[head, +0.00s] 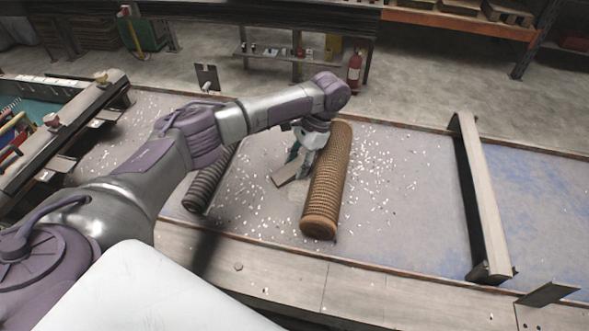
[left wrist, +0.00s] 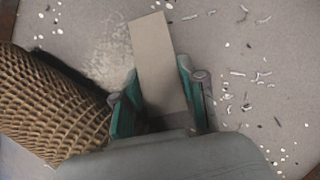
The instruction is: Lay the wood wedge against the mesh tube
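The brown mesh tube (head: 327,185) lies lengthwise on the grey tabletop in the head view; it fills the left side of the left wrist view (left wrist: 50,105). The pale wood wedge (head: 286,174) is just left of the tube in the head view, with a gap at its near end. My left gripper (head: 303,160) is beside the tube. In the left wrist view the wedge (left wrist: 152,50) sits between the gripper's two green-sided fingers (left wrist: 160,100), which close on its sides. I cannot tell whether the wedge touches the table. My right gripper is not in view.
A dark ribbed tube (head: 207,188) lies left of the wedge, partly behind my left arm. Small white scraps (head: 385,180) scatter over the table. A raised crossbar (head: 480,200) stands at the right. The table between mesh tube and crossbar is otherwise open.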

